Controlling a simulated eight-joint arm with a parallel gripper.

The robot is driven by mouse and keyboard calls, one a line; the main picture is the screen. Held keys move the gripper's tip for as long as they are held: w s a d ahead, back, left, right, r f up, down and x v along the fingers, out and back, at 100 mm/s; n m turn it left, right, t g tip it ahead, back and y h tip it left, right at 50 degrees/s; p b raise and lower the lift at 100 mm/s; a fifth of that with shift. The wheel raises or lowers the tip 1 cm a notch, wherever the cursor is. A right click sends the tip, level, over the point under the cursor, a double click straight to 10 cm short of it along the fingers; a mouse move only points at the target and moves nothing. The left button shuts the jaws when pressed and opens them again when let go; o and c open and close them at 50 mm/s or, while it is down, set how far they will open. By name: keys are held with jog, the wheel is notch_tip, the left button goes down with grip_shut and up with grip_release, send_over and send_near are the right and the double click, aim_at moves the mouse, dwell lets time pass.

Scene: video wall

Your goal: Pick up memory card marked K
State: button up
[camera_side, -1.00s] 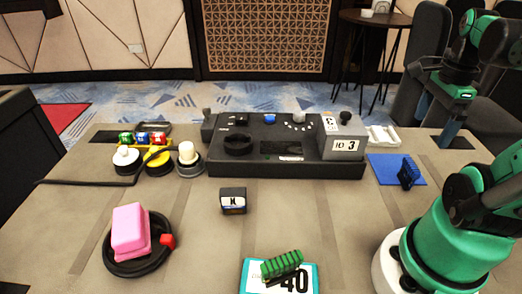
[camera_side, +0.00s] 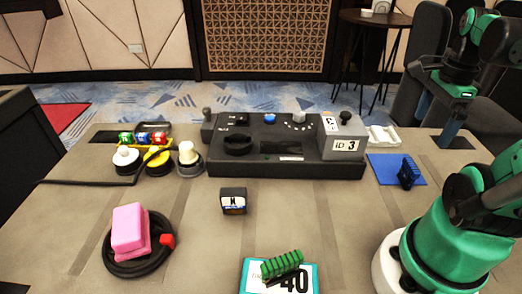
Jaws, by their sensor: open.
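The memory card marked K (camera_side: 233,201) is a small dark block with a white label. It stands upright on the table near the middle, in front of the black control panel. My gripper (camera_side: 437,128) hangs at the upper right, over the table's far right edge. Its dark fingers are apart and nothing shows between them. It is well away from the K card, far to its right and behind it.
The control panel (camera_side: 285,168) stands behind the card. A pink block on a black coil (camera_side: 140,262) lies front left. A green toothed piece (camera_side: 282,264) sits on a box in front. Table around the card is clear.

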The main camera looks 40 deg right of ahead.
notch_tip(320, 180, up, 5)
jog(key=w+a+n, duration=0.8)
jog(key=w, duration=0.6)
jog(key=n, duration=1.1)
send_over(234, 202)
jog(key=f, duration=0.8)
jog(key=w+f, duration=0.1)
jog(key=f, duration=0.3)
jog(key=shift+d+f, duration=0.3)
jog(key=shift+f, duration=3.15)
jog(key=shift+c, duration=0.2)
jog(key=c, duration=1.3)
jog(key=shift+r, duration=0.1)
